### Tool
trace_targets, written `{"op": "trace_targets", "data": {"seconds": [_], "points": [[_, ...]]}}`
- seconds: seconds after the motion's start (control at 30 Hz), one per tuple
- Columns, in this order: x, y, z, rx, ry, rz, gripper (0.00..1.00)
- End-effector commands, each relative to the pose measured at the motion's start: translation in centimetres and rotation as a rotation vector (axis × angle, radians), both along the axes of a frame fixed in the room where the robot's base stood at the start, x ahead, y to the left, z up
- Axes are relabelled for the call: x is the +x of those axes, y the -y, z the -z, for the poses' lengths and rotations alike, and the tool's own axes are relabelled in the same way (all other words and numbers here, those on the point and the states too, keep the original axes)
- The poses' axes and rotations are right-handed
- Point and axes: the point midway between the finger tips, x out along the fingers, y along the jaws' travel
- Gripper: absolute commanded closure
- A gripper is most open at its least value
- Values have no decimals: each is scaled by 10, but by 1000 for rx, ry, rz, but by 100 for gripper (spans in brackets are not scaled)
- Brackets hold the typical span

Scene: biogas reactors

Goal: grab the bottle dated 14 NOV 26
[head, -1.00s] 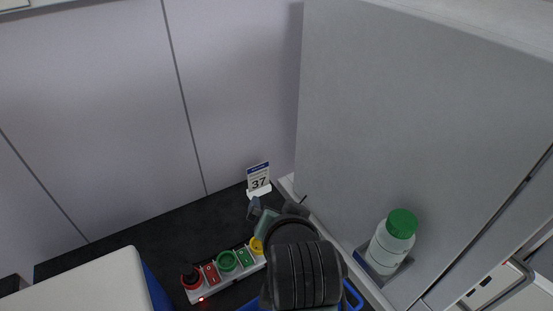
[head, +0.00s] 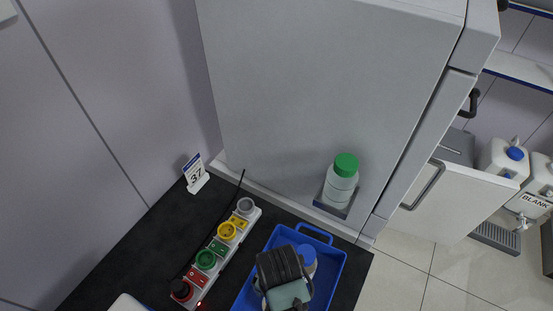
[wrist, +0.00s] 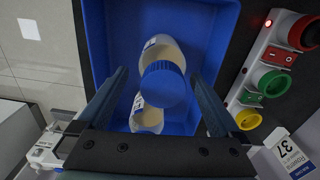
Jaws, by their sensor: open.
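A blue-capped bottle (wrist: 163,84) with a pale tan body stands in the blue tray (wrist: 215,25). In the wrist view, tan bottle surfaces with small labels show above and below the cap; I cannot tell whether they belong to one bottle or two. No date is readable. My gripper (wrist: 158,76) is open, its fingers on either side of the blue cap with gaps visible. In the head view, my gripper (head: 288,296) is over the tray and covers part of its contents; a blue cap (head: 305,256) shows beside it.
A green-capped white bottle (head: 341,186) sits in a holder by the grey cabinet (head: 330,90). A strip of coloured buttons (head: 217,250) lies left of the tray. A card marked 37 (head: 195,175) stands behind.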

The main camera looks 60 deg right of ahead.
Motion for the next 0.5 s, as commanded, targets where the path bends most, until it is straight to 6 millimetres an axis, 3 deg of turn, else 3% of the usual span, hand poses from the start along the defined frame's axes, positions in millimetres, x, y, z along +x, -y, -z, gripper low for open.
{"op": "trace_targets", "data": {"seconds": [0.5], "points": [[3,0,49,-1,0,-1,0]]}}
